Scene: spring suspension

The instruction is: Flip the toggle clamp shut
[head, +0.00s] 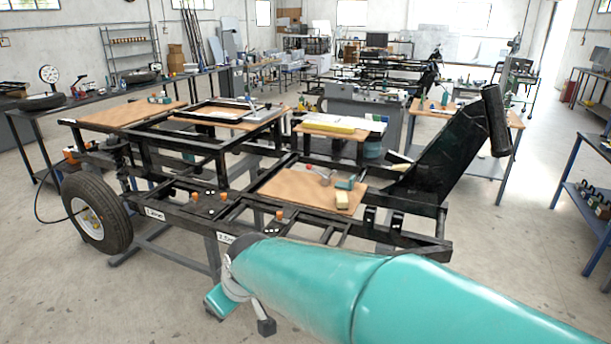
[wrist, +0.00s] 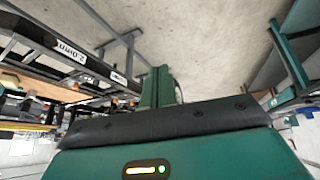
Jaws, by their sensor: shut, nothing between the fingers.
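A small red-handled metal piece (head: 320,173) lies on the wooden board (head: 290,192) on the black frame. It looks like the toggle clamp, but it is too small for me to tell whether its handle is up or down. My gripper (wrist: 162,74) shows in the wrist view as two green fingers shut together with nothing between them. In the head view my teal arm crosses the foreground, and its wrist end hangs in front of the frame's near side, apart from the board. The clamp is not recognisable in the wrist view.
The black trailer frame (head: 180,212) with a wheel (head: 97,213) fills the middle. A teal-and-grey tool (head: 346,184) and a pale block (head: 342,200) lie on the board. A tilted black post (head: 495,120) stands at right. The concrete floor (head: 510,240) is open at right.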

